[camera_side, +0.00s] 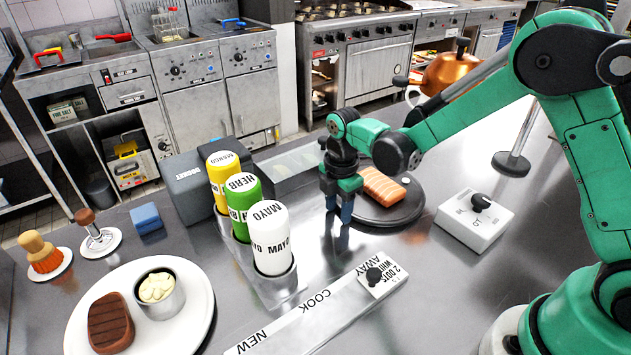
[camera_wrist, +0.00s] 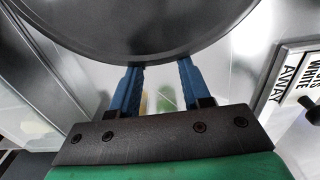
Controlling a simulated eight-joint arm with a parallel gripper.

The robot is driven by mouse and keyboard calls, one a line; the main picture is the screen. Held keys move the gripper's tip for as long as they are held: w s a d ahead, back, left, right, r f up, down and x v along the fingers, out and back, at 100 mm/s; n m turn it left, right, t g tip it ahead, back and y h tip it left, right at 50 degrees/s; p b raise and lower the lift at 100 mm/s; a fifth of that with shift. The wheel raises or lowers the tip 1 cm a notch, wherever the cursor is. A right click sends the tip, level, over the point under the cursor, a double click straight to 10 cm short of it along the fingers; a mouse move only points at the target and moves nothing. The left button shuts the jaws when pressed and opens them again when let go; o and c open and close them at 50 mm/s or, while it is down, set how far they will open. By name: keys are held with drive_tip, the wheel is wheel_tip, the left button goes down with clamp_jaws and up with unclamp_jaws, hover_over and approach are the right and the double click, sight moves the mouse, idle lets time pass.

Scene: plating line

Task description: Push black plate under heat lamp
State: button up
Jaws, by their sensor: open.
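The black plate (camera_side: 378,213) lies on the steel counter in the side view, with an orange salmon fillet (camera_side: 383,187) and a small pale item on it. In the wrist view the plate (camera_wrist: 160,30) fills the top. My gripper (camera_side: 340,216) points down at the plate's left edge, fingertips low by the counter. In the wrist view its two blue fingers (camera_wrist: 158,72) are apart, with nothing between them, and their tips meet the plate's rim; whether they touch cannot be told. The copper heat lamp (camera_side: 450,73) hangs behind and right of the plate, partly behind my arm.
The lamp's stand base (camera_side: 512,166) is right of the plate. A white knob box (camera_side: 474,218) stands front right. Sauce bottles (camera_side: 269,238) and a grey docket box (camera_side: 196,187) are left. A ticket rail (camera_side: 316,312) and a white plate with steak (camera_side: 198,280) lie in front.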

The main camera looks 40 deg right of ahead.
sight(402, 177)
drive_tip(key=shift+d, duration=8.85)
drive_tip(key=shift+a, duration=1.6)
drive_tip(key=shift+a+r, duration=0.3)
drive_tip(key=shift+r, duration=1.05)
drive_tip(key=shift+a+r, duration=0.35)
drive_tip(key=shift+r, duration=0.95)
drive_tip(key=shift+a+r, duration=0.3)
drive_tip(key=shift+r, duration=1.05)
drive_tip(key=shift+s+a+r, duration=0.1)
drive_tip(key=shift+a+r, duration=0.1)
drive_tip(key=shift+r, duration=0.05)
drive_tip(key=s+a+r+m+t, duration=0.2)
drive_tip(key=s+a+m, duration=0.3)
drive_tip(key=m, duration=0.4)
drive_tip(key=s+a+r+m+t, duration=0.3)
drive_tip(key=s+a+m+t, duration=0.2)
drive_tip(key=m, duration=0.4)
drive_tip(key=shift+s, duration=0.3)
